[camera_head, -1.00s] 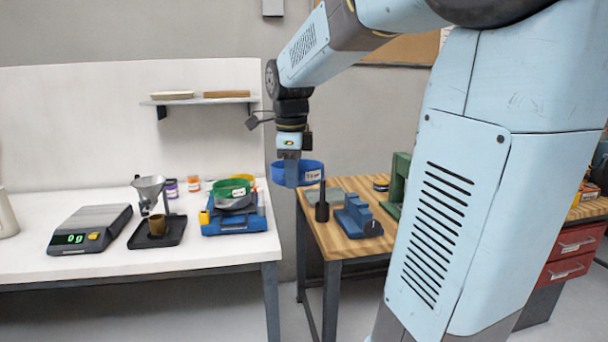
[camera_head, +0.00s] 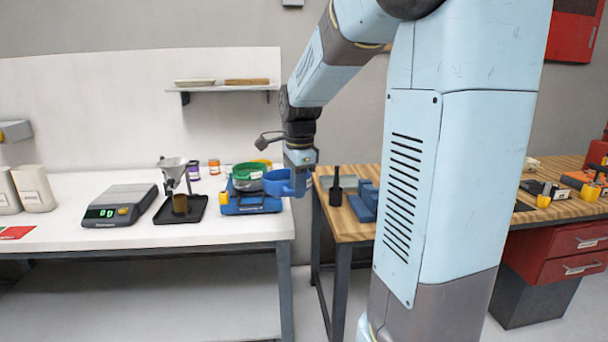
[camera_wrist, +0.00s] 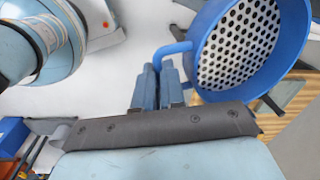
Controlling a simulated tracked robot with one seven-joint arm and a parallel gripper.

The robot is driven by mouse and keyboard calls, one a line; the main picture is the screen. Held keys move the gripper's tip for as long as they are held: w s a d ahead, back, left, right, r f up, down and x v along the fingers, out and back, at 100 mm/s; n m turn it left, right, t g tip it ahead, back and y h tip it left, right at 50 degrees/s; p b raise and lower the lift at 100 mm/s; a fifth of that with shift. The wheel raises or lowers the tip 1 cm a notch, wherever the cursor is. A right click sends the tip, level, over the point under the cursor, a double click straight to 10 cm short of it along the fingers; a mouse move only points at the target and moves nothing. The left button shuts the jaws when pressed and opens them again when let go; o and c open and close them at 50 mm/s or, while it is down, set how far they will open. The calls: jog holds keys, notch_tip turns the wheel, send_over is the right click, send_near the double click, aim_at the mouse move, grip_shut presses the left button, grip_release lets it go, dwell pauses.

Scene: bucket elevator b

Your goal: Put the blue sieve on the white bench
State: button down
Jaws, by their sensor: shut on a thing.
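The blue sieve (camera_head: 278,182) is held in the air by my gripper (camera_head: 298,188), near the right end of the white bench. In the wrist view the sieve (camera_wrist: 248,45) has a round blue rim and a perforated metal mesh. My gripper (camera_wrist: 158,85) is shut on its handle, at the left of the rim. The white bench (camera_head: 75,185) stands at the left in the head view. In that view the sieve overlaps the right side of a blue machine; I cannot tell the gap between them.
The blue machine (camera_head: 238,208) carries a green sieve (camera_head: 247,170). A funnel stand (camera_head: 172,175) and a scale (camera_head: 120,205) stand left of it. Beige containers (camera_head: 33,188) are at the far left. A wooden table (camera_head: 345,228) with a dark upright tool (camera_head: 336,186) is at the right.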

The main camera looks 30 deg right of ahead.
jog(key=w+a+f+n, duration=0.2)
jog(key=w+f+n, duration=0.3)
jog(key=f, duration=0.3)
jog(key=w+a+f+n, duration=0.2)
jog(key=w+f+n, duration=0.3)
jog(key=f+n, duration=0.2)
jog(key=w+a+f+n+g+y, duration=0.1)
jog(key=w+a+f+n, duration=0.1)
jog(key=w+f+n, duration=0.2)
notch_tip(320, 180, down, 6)
jog(key=n, duration=0.3)
jog(key=shift+w+a+r, duration=0.15)
jog(key=shift+w, duration=0.25)
